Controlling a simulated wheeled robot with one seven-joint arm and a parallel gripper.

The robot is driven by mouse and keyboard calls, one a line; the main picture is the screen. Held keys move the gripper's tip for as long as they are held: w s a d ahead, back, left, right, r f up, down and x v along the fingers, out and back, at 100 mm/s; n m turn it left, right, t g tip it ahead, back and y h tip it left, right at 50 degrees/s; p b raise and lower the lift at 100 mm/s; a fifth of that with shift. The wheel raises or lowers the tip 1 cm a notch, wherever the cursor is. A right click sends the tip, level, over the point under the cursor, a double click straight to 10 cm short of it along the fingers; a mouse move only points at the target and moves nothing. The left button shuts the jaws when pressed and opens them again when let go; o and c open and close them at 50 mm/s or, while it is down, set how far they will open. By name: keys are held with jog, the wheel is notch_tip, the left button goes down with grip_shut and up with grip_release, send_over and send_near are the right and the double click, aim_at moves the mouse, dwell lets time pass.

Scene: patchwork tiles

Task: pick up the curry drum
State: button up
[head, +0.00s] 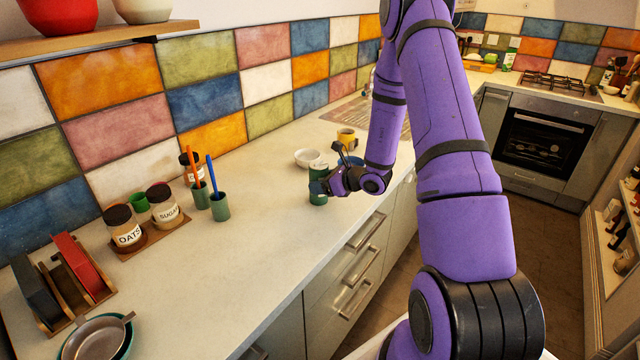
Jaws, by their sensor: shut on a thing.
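My gripper (322,184) reaches in from the right and is shut on the drum's side. The drum's base looks at or close to the counter top; I cannot tell whether it touches. Part of the drum is hidden by the gripper.
The counter (262,250) in front is clear.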

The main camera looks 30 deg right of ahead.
aim_at(327, 172)
jog(key=shift+r, duration=0.15)
jog(key=shift+r, duration=0.55)
notch_tip(327, 172, up, 2)
jog(key=s+d, duration=0.2)
jog(key=s, duration=0.5)
jog(key=s+d+r, duration=0.1)
jog(key=s+d, duration=0.2)
jog(key=s, duration=0.5)
jog(key=shift+d+r, duration=0.2)
jog(key=shift+r, duration=0.1)
jog(key=shift+s, duration=0.1)
